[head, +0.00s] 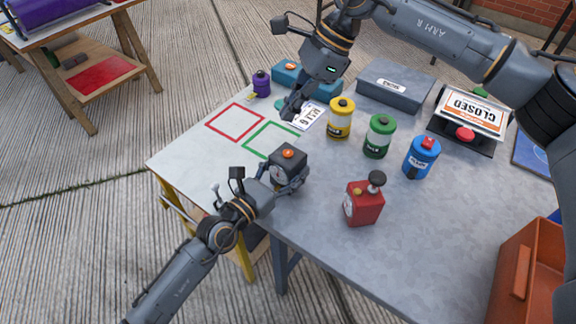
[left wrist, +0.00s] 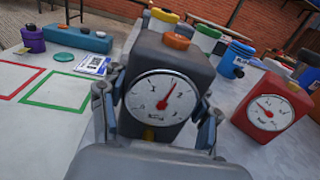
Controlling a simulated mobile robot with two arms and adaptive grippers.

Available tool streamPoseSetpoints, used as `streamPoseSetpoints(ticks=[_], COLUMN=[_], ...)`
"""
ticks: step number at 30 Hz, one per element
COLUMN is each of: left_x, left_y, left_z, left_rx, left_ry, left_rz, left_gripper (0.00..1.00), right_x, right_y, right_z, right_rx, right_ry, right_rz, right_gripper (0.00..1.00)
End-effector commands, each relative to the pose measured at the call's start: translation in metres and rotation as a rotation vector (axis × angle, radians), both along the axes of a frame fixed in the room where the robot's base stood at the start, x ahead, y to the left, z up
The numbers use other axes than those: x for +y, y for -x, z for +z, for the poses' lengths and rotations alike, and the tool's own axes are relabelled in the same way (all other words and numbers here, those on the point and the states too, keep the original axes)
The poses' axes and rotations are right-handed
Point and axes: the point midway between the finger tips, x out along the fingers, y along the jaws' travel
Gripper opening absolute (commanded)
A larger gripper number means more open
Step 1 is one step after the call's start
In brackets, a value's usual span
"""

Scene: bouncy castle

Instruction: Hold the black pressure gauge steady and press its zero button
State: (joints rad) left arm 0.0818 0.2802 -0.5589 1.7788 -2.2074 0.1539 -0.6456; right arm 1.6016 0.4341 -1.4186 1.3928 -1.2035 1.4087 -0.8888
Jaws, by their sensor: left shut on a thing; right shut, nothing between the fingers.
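The black pressure gauge (head: 288,163) stands on the table near its front left edge, with an orange button (head: 288,154) on top. My left gripper (head: 291,178) is shut around its sides. In the left wrist view the gauge (left wrist: 172,60) shows a white dial with a red needle between the two fingers, and the orange button (left wrist: 177,41) is on its top. My right gripper (head: 292,108) is shut and empty, above the table behind the gauge and apart from it. A red gauge (head: 363,205) with a black knob stands to the right; its dial also shows in the left wrist view (left wrist: 272,107).
Yellow (head: 340,120), green (head: 379,137) and blue (head: 421,157) canisters stand behind and to the right. Red (head: 234,122) and green (head: 262,138) outlined squares lie at left. A grey box (head: 395,86) and a closed sign (head: 471,110) are at the back. An orange crate (head: 528,270) is at lower right.

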Motion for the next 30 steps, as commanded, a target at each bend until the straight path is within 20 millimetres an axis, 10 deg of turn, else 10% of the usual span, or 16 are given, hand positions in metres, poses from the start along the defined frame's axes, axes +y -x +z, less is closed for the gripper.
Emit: streamPoseSetpoints(ticks=[13,22,30], left_x=[0.0,0.0,0.0], left_y=[0.0,0.0,0.0], left_z=[0.0,0.0,0.0], left_rx=[0.0,0.0,0.0], left_ry=[-0.001,0.0,0.0], left_rz=[0.0,0.0,0.0], left_gripper=[0.13,0.13,0.13], right_x=[0.132,0.133,0.1], right_y=[0.034,0.002,-0.047], right_z=[0.131,0.216,0.226], right_rx=[0.371,0.788,1.206], right_ry=[-0.839,-1.262,-1.466], right_rz=[-0.302,-0.673,-1.115], right_gripper=[0.0,0.0,0.0])
